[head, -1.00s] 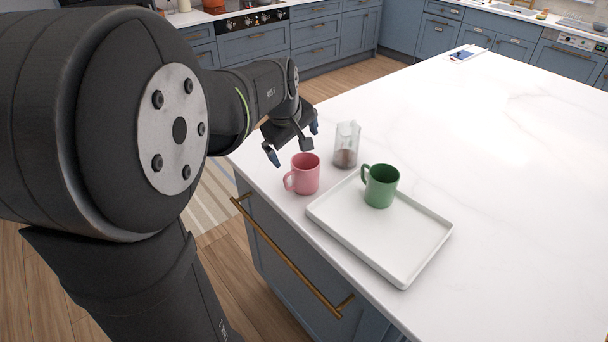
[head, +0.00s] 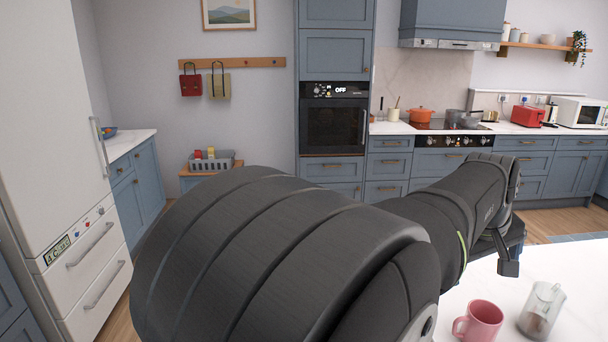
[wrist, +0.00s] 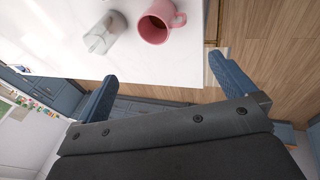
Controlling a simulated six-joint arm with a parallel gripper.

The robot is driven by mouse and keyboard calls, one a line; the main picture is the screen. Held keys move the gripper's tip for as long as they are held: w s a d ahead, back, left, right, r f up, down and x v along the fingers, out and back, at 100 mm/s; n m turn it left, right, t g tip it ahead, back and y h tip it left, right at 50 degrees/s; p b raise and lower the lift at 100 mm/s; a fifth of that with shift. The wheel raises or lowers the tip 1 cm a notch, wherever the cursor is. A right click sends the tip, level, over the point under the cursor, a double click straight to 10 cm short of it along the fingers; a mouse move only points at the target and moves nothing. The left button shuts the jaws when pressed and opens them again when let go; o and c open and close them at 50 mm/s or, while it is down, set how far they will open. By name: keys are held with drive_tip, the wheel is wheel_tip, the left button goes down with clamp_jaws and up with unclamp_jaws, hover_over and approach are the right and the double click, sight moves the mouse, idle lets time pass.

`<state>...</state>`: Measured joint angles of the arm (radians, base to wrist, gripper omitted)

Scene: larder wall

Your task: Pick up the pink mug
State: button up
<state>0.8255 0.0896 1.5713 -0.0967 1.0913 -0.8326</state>
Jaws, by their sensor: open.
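The pink mug (head: 482,322) stands upright on the white countertop at the bottom right of the head view, its handle to the left. It also shows at the top of the wrist view (wrist: 168,34), near the counter's edge. My gripper (wrist: 160,68) is open and empty, its two blue fingers apart in the wrist view. The mug lies beyond the fingertips, apart from them. In the head view my arm hides most of the gripper.
A clear glass jug (head: 541,312) with brown contents stands close to the right of the mug; it also shows in the wrist view (wrist: 106,34). The white countertop (head: 585,300) continues right of the jug. Wooden floor lies beyond its edge in the wrist view.

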sight(473, 327)
drive_tip(key=shift+c, duration=0.2)
idle(0.3)
drive_tip(key=c, duration=1.7)
drive_tip(key=w+a+f+n+g+y, duration=0.1)
drive_tip(key=w+a+f+g, duration=0.1)
drive_tip(key=w+f+g, duration=0.7)
drive_tip(key=s+d+f+t, duration=0.1)
drive_tip(key=f, duration=0.4)
drive_tip(key=s+d+f, duration=0.1)
drive_tip(key=f, duration=0.3)
drive_tip(key=s+d+f+t, duration=0.1)
drive_tip(key=d+f, duration=0.1)
drive_tip(key=f, duration=0.3)
drive_tip(key=shift+s+d+f+t, duration=0.1)
drive_tip(key=shift+s+f+t, duration=0.2)
drive_tip(key=shift+s, duration=0.05)
